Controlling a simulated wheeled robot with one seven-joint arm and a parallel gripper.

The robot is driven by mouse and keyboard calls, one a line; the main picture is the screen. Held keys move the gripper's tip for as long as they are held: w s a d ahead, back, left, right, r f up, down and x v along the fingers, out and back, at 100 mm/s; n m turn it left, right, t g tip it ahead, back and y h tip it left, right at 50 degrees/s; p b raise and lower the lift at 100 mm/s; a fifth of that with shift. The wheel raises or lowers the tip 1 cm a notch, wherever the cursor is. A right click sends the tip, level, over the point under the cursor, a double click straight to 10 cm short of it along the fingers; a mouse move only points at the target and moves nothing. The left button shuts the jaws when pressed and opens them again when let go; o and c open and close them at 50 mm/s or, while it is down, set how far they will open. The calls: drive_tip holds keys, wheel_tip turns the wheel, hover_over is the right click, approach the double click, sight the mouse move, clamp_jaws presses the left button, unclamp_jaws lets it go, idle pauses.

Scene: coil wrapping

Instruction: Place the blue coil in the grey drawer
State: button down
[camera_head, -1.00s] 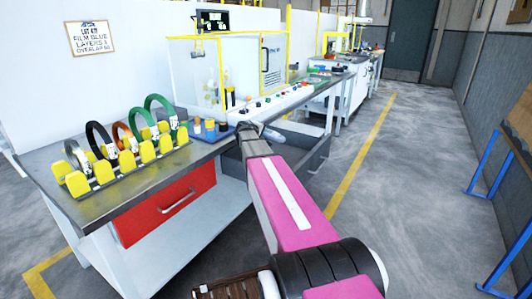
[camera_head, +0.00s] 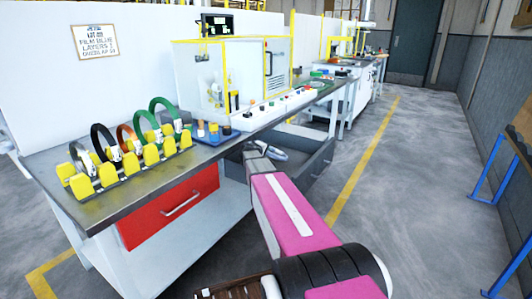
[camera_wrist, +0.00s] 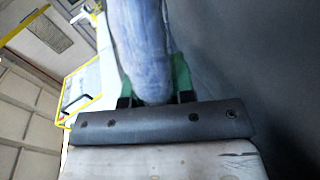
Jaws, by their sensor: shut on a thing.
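The coil (camera_wrist: 143,45), wrapped in pale bluish film, stands up between the green-tipped fingers of my gripper (camera_wrist: 153,96) in the wrist view. My gripper is shut on it. In the head view, my gripper (camera_head: 258,148) is over the open grey drawer (camera_head: 318,163), and the coil (camera_head: 277,154) shows as a pale loop just beyond it, at the drawer's opening. My arm hides part of the drawer, and I cannot tell whether the coil touches its floor.
A rack (camera_head: 130,170) with yellow holders and several coils stands on the bench's left. A red drawer (camera_head: 170,207) below it is closed. A machine (camera_head: 232,75) with a button panel stands behind the grey drawer. The floor (camera_head: 415,200) to the right is clear.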

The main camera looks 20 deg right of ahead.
drive_tip(key=shift+f, duration=0.6)
drive_tip(key=c, duration=1)
unclamp_jaws()
drive_tip(key=shift+o, duration=0.2)
drive_tip(key=shift+r, duration=0.65)
drive_tip(key=v, duration=1.2)
